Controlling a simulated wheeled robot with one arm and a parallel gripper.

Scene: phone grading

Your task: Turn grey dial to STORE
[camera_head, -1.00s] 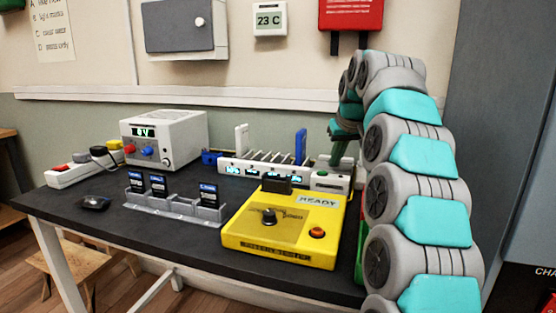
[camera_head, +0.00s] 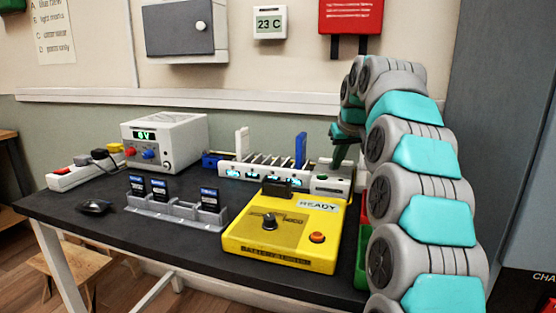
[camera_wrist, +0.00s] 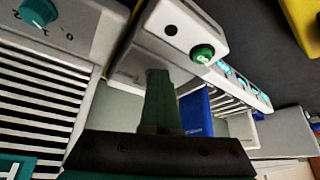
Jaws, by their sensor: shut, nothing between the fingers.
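My gripper (camera_wrist: 159,76) is shut and empty, its dark green fingers pressed together. In the head view my gripper (camera_head: 338,160) hangs above the right end of the white slotted rack (camera_head: 330,182). In the wrist view the fingers overlap the rack's end, near its green button (camera_wrist: 202,54); contact cannot be told. A teal knob (camera_wrist: 42,12) sits on a grey vented unit (camera_wrist: 38,85) at the upper left of the wrist view. I cannot read STORE beside either knob.
A grey card holder (camera_head: 175,212) with several dark cards, a white power supply (camera_head: 175,142) and a power strip (camera_head: 65,178) stand left on the dark table (camera_head: 120,235). A blue upright piece (camera_head: 300,150) stands in the rack.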

